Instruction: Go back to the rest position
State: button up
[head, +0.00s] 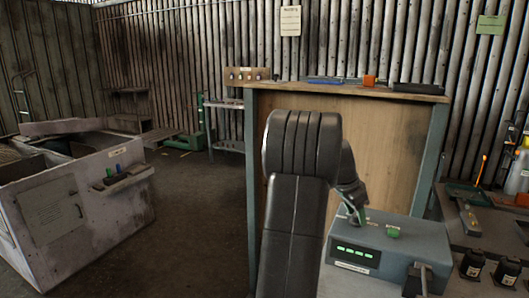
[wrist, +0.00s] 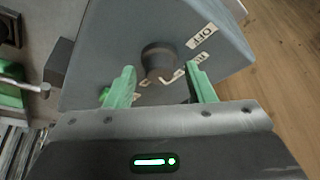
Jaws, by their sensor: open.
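My gripper (wrist: 160,72) shows in the wrist view with its two green fingers apart. A dark round knob (wrist: 158,58) on a grey box (wrist: 110,40) lies between and just beyond the fingertips. I cannot tell whether the fingers touch it. White labels, one reading OFF, sit beside the knob. In the head view my dark arm stands in front of the wooden bench and bends down toward a blue-grey control box (head: 385,250) with a lit green display. My gripper is small and partly hidden there, near the box's top left.
A wooden-panelled bench (head: 400,150) with tools on top stands behind the arm. At right, a dark table (head: 480,240) holds tools and black bottles. A pale machine cabinet (head: 75,215) stands at left. The floor (head: 195,220) between cabinet and bench is open.

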jog(key=n, duration=0.1)
jog(key=n+t+p, duration=0.1)
jog(key=n, duration=0.1)
jog(key=shift+s+r+n+y, duration=0.15)
jog(key=shift+s+n+y, duration=0.05)
jog(key=shift+n+y, duration=0.1)
jog(key=n+t+p, duration=0.1)
jog(key=n+p, duration=0.1)
jog(key=n, duration=0.1)
jog(key=shift+d+n+y, duration=0.15)
jog(key=shift+n+y, duration=0.15)
jog(key=shift+y, duration=0.1)
jog(key=shift+s+d+n+t+y+p, duration=0.1)
jog(key=shift+n+t+y+p, duration=0.4)
jog(key=shift+n+p, duration=0.75)
jog(key=shift+d+n+y+p, duration=0.1)
jog(key=shift+n+y+p, duration=0.4)
jog(key=shift+n, duration=1.55)
jog(key=shift+s, duration=0.15)
